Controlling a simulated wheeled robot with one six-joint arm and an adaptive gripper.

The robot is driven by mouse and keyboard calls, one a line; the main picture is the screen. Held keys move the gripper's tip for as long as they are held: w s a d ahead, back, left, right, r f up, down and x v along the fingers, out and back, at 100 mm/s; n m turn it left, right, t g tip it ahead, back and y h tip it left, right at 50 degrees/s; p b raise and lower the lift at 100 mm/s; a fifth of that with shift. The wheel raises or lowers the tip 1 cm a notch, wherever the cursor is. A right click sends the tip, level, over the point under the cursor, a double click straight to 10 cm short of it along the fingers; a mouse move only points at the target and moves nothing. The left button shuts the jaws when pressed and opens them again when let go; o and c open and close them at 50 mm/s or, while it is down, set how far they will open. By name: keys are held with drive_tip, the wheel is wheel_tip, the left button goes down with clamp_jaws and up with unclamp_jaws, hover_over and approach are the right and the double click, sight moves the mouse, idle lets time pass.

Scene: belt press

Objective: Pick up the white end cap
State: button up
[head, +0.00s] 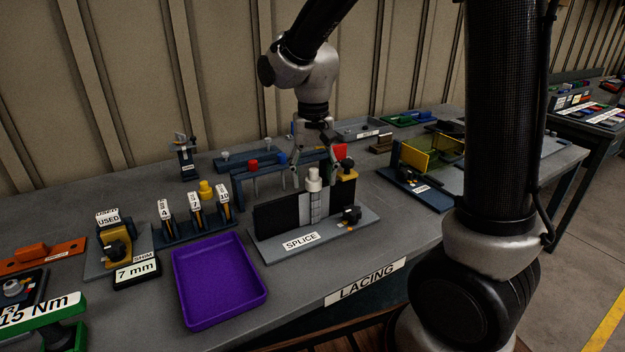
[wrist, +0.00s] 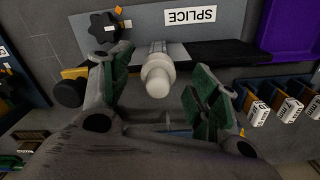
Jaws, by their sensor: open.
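The white end cap (head: 313,179) stands upright at the splice fixture (head: 345,228), on top of a pale ribbed strip. In the wrist view the cap (wrist: 157,76) shows its rounded end towards the camera, between the two green-padded fingers. My gripper (head: 315,162) is open and empty, pointing down just above the cap. In the wrist view my gripper (wrist: 157,85) has a visible gap between each finger and the cap. How far the fingertips reach down beside the cap is hard to tell.
A blue rack (head: 240,190) with red and blue handled tools is behind. A purple tray (head: 218,280) lies front left. Bare bench shows near the LACING label (head: 366,282).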

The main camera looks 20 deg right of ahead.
sight(314, 170)
drive_tip(key=shift+f, duration=0.6)
drive_tip(key=shift+d, duration=0.1)
drive_tip(key=c, duration=1)
drive_tip(key=shift+o, duration=0.2)
drive_tip(key=shift+r, duration=0.1)
wheel_tip(314, 170, up, 10)
drive_tip(key=shift+s+f, duration=0.1)
drive_tip(key=shift+c, duration=0.4)
